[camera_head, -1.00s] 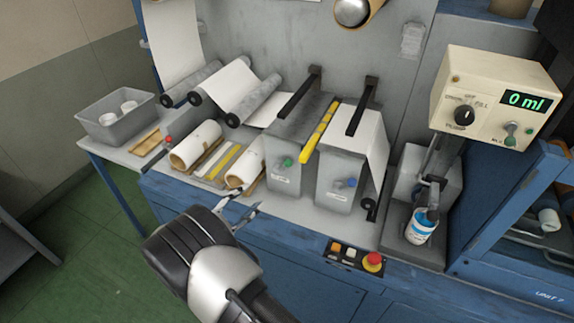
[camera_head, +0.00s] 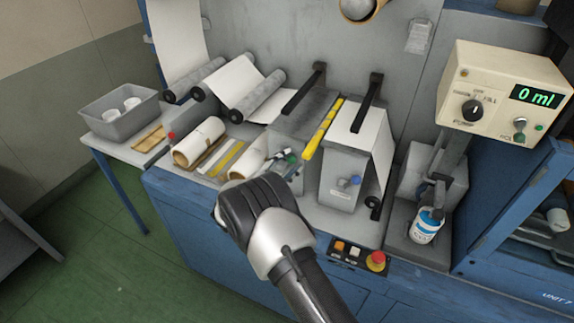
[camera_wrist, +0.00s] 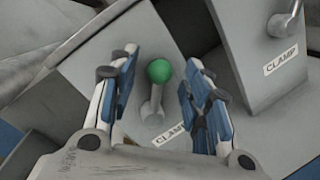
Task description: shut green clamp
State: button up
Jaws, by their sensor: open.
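The green clamp shows in the wrist view as a grey lever with a round green knob (camera_wrist: 159,71) on the face of a grey block. A "CLAMP" label sits beside the lever's base. My gripper (camera_wrist: 157,88) is open, with one blue-padded finger on each side of the knob and a gap on both sides. The green knob there is largely covered by my fingers.
A yellow bar (camera_head: 323,128) lies between the blocks. Paper rolls (camera_head: 199,143) lie to the left. A button panel with a red button (camera_head: 376,260) is at the front edge.

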jog(key=shift+w+d, duration=0.1)
jog(key=shift+c, duration=0.3)
grip_shut()
dwell(0.5)
